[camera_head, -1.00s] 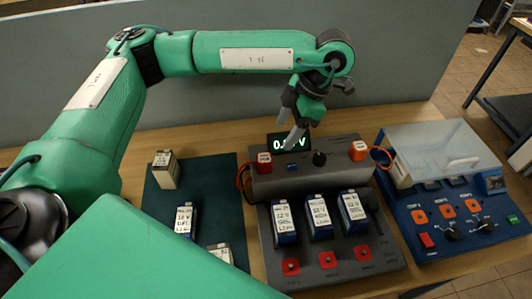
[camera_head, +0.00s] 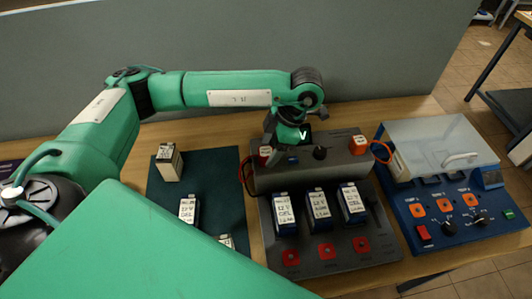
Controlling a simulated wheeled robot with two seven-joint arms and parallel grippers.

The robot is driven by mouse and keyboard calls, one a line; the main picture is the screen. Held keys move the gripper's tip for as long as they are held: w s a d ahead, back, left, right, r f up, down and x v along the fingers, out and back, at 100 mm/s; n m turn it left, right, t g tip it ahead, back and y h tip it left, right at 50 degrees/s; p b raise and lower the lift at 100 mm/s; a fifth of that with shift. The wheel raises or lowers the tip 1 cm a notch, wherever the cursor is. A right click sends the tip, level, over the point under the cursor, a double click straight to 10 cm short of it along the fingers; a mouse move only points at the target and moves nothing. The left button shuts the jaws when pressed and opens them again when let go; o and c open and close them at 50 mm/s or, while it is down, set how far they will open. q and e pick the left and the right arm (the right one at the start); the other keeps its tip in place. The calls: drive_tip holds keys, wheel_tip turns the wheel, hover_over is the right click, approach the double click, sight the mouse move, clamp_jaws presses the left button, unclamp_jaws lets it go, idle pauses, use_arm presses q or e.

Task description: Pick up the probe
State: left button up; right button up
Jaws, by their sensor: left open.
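A red probe block (camera_head: 264,151) with a white label sits at the left end of the grey tester's raised back, with a red cable looping down on its left. An orange probe block (camera_head: 358,144) with an orange cable sits at the right end. My left gripper (camera_head: 272,156) points down over the left end of the tester, open, right at the red probe in the picture. It partly hides the red probe and the display (camera_head: 304,136). I cannot tell whether the fingers touch the probe. My right gripper is not in view.
Three batteries (camera_head: 318,205) stand in the grey tester (camera_head: 350,256). More batteries (camera_head: 168,163) stand on the dark green mat (camera_head: 225,180) at left. A blue device (camera_head: 440,235) with a clear lid (camera_head: 440,146) stands at right. A grey partition (camera_head: 400,60) closes the back.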

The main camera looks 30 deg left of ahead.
use_arm(q)
drive_tip(key=shift+x, duration=1.4)
drive_tip(key=shift+a, duration=0.1)
drive_tip(key=shift+c, duration=0.2)
drive_tip(key=c, duration=1)
drive_tip(key=shift+w, duration=0.1)
drive_tip(key=shift+c, duration=0.2)
drive_tip(key=shift+r, duration=0.15)
